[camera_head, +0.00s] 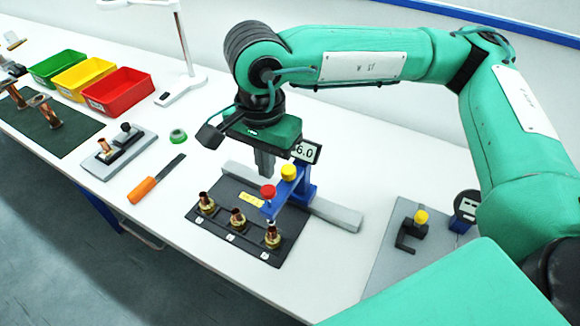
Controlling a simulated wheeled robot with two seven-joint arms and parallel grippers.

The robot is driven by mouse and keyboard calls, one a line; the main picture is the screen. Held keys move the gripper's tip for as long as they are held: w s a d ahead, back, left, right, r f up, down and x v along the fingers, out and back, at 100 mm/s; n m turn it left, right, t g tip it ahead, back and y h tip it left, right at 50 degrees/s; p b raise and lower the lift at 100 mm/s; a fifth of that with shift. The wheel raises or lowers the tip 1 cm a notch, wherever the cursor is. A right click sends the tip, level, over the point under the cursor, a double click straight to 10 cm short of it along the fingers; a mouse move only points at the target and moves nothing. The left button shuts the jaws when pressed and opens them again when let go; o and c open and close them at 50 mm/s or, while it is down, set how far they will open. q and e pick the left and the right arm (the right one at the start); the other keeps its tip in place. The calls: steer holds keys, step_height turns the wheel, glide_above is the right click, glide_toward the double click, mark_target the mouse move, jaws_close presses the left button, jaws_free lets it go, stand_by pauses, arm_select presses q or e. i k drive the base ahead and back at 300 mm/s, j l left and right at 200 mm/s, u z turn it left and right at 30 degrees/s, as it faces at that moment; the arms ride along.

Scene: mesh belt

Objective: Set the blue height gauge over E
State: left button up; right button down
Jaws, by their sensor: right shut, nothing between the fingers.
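The blue height gauge (300,190) has a display reading 6.0, a yellow knob and a red knob. It stands on a grey rail (335,214) behind a black plate, its arm reaching forward at the rightmost of three brass-and-copper fittings (272,236). The middle fitting (238,218) and left fitting (206,203) stand upright on the black plate (215,230). Small white labels lie in front of them; their letters are too small to read. My right gripper (265,172) points down, shut and empty, just left of and behind the gauge. My left gripper is out of view.
An orange-handled file (155,180), a green ring (178,136) and a grey fixture (118,152) lie left of the plate. Green, yellow and red bins (118,92) stand further left. A grey board with a black clamp (410,235) is at right. The white table is clear between.

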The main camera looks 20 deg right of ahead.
mark_target(295, 186)
steer(key=k+j, duration=0.2)
steer(key=k, duration=0.3)
steer(key=k+j, duration=0.2)
steer(key=k, duration=0.25)
steer(key=k+j, duration=0.2)
steer(key=k, duration=0.3)
